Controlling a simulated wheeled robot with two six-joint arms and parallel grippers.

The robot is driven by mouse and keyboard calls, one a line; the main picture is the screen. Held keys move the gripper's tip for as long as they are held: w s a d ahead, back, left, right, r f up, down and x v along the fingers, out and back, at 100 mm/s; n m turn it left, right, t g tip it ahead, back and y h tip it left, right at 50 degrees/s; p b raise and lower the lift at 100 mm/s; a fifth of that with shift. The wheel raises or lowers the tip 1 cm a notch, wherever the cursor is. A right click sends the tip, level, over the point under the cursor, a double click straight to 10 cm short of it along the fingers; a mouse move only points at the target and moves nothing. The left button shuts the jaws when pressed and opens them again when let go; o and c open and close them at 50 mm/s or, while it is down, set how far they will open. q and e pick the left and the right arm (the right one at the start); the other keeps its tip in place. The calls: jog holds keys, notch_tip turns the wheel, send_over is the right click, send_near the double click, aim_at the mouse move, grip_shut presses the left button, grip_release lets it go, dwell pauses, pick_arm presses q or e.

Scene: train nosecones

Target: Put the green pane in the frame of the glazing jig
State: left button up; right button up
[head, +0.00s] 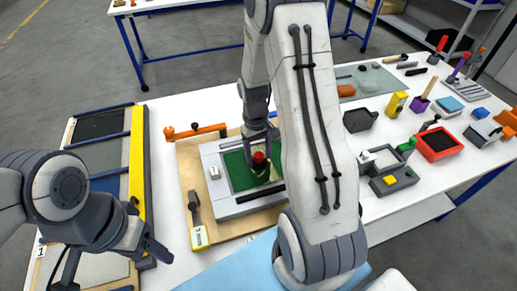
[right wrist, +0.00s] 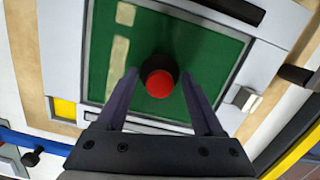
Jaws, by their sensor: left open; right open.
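The green pane (head: 238,166) lies within the opening of the grey frame of the glazing jig (head: 208,158). It also shows in the right wrist view (right wrist: 195,50), nearly filling the opening; I cannot tell if it is fully flush. A black handle with a red knob (right wrist: 160,84) stands on the pane. My right gripper (head: 262,150) is open over the pane, its fingers on either side of the handle in the right wrist view (right wrist: 160,92), apart from it. My left gripper (head: 150,240) is open and empty, left of the jig.
The jig sits on a wooden board (head: 187,165). A rack with a yellow bar (head: 137,165) stands further left. Trays and tools crowd the table at right.

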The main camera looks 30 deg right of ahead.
notch_tip(320, 180, up, 12)
jog(key=w+b, duration=0.1)
jog(key=shift+w, duration=0.25)
jog(key=s+a+r+n, duration=0.1)
jog(key=s+a+n, duration=0.1)
jog(key=s+a, duration=0.35)
jog(key=s+a+r+n+t, duration=0.1)
jog(key=s+a+n, duration=0.1)
jog(key=a, duration=0.6)
jog(key=s+a+r+n, duration=0.1)
jog(key=s+a+n, duration=0.1)
jog(key=s+a, duration=0.35)
jog(key=s+a+n+y, duration=0.1)
jog(key=s+a+n, duration=0.1)
jog(key=s+a, duration=0.3)
jog(key=shift+s+a+f, duration=0.15)
jog(key=shift+s+f, duration=0.05)
jog(key=shift+s, duration=0.75)
